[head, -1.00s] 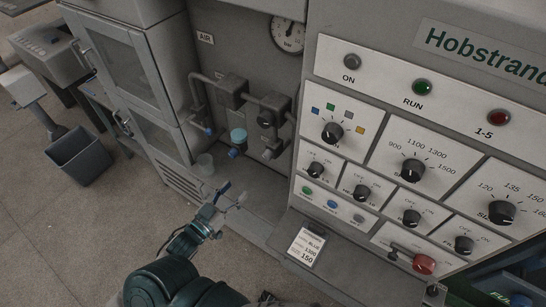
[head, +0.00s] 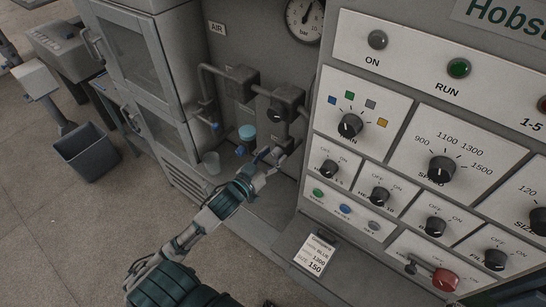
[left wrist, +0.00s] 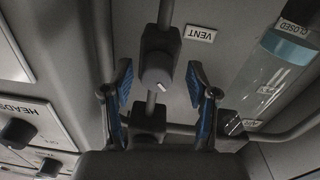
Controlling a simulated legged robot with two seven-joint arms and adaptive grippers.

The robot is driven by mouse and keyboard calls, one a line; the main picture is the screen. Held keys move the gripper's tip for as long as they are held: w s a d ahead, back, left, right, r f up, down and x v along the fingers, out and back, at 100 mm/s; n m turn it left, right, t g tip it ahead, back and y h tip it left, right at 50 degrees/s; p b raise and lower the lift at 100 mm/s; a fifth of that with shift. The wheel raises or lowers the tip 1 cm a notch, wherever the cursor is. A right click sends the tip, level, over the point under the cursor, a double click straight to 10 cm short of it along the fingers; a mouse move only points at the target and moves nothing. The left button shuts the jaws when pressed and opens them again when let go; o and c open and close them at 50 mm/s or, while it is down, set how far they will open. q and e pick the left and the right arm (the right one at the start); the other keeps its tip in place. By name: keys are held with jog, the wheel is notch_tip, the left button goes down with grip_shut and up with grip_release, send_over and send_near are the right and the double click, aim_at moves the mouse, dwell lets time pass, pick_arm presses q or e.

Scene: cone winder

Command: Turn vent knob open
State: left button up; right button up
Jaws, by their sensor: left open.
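The vent knob (left wrist: 157,76) is a dark grey round knob with a white mark, on a pipe fitting near a VENT label (left wrist: 200,33). In the head view, a dark knob (head: 276,115) on the right-hand valve block looks like the same one. My left gripper (left wrist: 158,69) is open, with its blue-padded fingers on either side of the knob in the left wrist view. I see gaps between both fingers and the knob there. In the head view my left gripper (head: 270,158) is just below the valve block. My right gripper is not in view.
Pipes (head: 203,92) and a blue-capped fitting (head: 247,133) are near the gripper. A pressure gauge (head: 304,18) is above. The control panel (head: 400,105) with several knobs stands right. A small cup (head: 211,163) is at left. A clear tube (left wrist: 270,75) is beside a CLOSED label (left wrist: 294,28).

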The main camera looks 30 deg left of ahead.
pick_arm(q)
jog(key=shift+d, duration=0.1)
grip_shut()
